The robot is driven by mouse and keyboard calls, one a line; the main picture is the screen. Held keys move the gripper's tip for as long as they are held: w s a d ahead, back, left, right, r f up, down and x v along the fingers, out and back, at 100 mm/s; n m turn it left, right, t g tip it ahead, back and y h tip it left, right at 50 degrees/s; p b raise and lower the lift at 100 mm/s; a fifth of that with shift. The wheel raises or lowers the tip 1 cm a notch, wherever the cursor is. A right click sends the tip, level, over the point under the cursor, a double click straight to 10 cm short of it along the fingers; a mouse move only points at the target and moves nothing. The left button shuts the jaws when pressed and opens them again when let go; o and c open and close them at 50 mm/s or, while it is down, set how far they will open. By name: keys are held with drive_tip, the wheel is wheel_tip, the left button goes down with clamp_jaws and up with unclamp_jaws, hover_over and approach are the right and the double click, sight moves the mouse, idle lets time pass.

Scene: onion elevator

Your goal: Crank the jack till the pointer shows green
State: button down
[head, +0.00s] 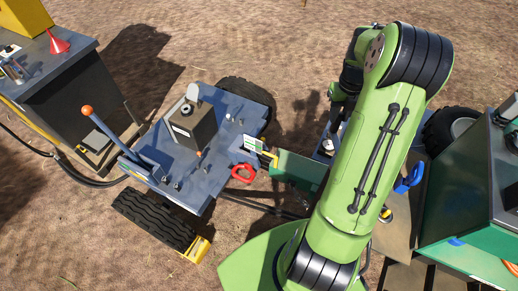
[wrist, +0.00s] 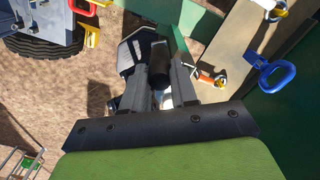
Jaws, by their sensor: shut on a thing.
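My gripper (wrist: 161,84) shows in the wrist view, its two grey fingers closed around a black cylindrical grip (wrist: 160,60), which looks like the jack's crank handle. A pale metal part shows below the grip between the fingers. The rest of the jack is mostly hidden by my fingers and wrist. In the head view my green arm covers the gripper and most of the jack area. A small white and green plate (head: 252,144) with a yellow piece beside it stands at the blue trailer's right edge. I cannot make out a pointer or its reading.
The blue trailer (head: 222,125) carries a dark box and an orange-tipped lever (head: 87,110). A red handle (head: 242,174) lies near its drawbar. A green machine (head: 487,190) with a blue handle (head: 409,179) stands right.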

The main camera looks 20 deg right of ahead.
drive_tip(key=shift+s+d, duration=0.1)
drive_tip(key=shift+d, duration=0.1)
drive_tip(key=shift+s+d+m, duration=0.35)
drive_tip(key=shift+d+m, duration=0.35)
drive_tip(key=shift+m, duration=0.2)
drive_tip(key=shift+s+d+m+b, duration=0.35)
drive_tip(key=shift+s+d+m, duration=0.15)
drive_tip(key=shift+d+m, duration=0.25)
drive_tip(key=shift+s+d+f+m+b, duration=0.1)
drive_tip(key=shift+s+d+m+b, duration=0.25)
drive_tip(key=shift+s+m, duration=0.35)
drive_tip(key=shift+w+d+m, duration=0.1)
drive_tip(key=shift+m, duration=0.15)
